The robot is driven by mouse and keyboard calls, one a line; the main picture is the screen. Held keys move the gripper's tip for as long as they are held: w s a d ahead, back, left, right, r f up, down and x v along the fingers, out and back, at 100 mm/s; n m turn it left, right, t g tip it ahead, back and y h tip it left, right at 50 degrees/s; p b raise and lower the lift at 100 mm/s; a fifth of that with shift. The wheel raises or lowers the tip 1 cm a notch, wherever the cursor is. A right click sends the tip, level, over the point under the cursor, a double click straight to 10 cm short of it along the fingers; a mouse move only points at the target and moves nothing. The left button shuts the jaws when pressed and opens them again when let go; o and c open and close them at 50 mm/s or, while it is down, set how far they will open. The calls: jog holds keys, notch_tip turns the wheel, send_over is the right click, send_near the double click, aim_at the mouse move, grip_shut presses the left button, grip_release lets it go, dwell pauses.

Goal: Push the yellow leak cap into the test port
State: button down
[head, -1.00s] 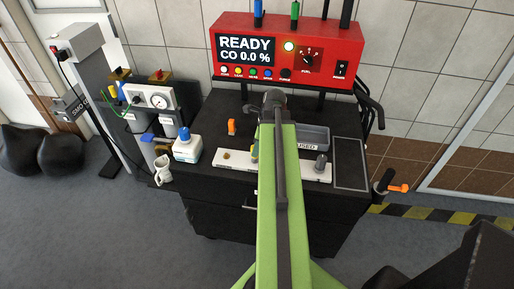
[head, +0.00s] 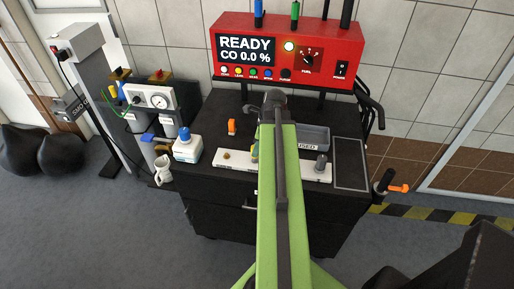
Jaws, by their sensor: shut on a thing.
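My green arm reaches up the middle of the picture over the black cart, ending in a dark joint. My gripper is hidden behind this arm, so its jaws and anything in them do not show. A small yellow and teal sliver (head: 254,151) shows at the arm's left edge; I cannot tell whether it is the yellow leak cap. A white strip (head: 240,164) lies across the cart top, partly covered by the arm. It bears a small brass fitting (head: 226,155) at left and a grey cylinder (head: 321,162) at right. I cannot make out the test port for certain.
A red analyser (head: 288,52) reading READY, CO 0.0 % stands behind. A grey tray (head: 314,136), an orange piece (head: 232,126) and a blue-topped white bottle (head: 186,148) are on the cart (head: 206,118).

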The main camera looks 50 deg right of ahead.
jog(key=shift+s+b+x, duration=0.25)
jog(key=shift+b+x, duration=0.8)
jog(key=shift+x, duration=0.05)
jog(key=shift+p+v, duration=0.8)
jog(key=shift+p, duration=0.1)
jog(key=shift+w+f, duration=0.1)
jog(key=shift+w, duration=0.1)
dwell(0.7)
jog(key=shift+f+b, duration=0.3)
jog(key=shift+b, duration=0.2)
jog(key=shift+f+b, duration=0.6)
jog(key=shift+f, duration=0.05)
jog(key=c, duration=1)
grip_release()
jog(key=shift+r, duration=0.1)
